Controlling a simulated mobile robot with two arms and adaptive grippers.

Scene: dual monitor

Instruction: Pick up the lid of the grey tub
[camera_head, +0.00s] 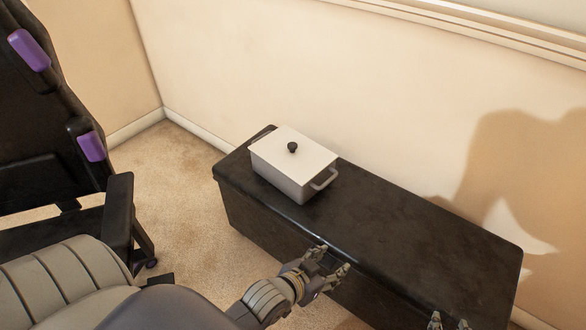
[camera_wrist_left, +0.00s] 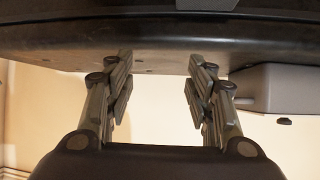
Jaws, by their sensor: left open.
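The grey tub (camera_head: 284,182) stands on the left end of a black bench. Its flat, pale lid (camera_head: 295,155) is on top, with a round black knob (camera_head: 292,147) in the middle. A handle shows on the tub's right side. My left gripper (camera_head: 333,258) is open and empty at the bench's front edge, to the right of the tub and nearer to me, apart from it. The left wrist view looks upside down; the tub (camera_wrist_left: 270,88) shows at its right, beyond the open fingers (camera_wrist_left: 160,62). My right gripper (camera_head: 449,322) shows only its fingertips, spread apart, at the bottom edge.
The black bench top (camera_head: 410,225) is clear right of the tub. A cream wall (camera_head: 370,110) runs close behind it. A dark chair (camera_head: 115,225) with purple parts stands at the left. Carpet (camera_head: 180,200) is free between chair and bench.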

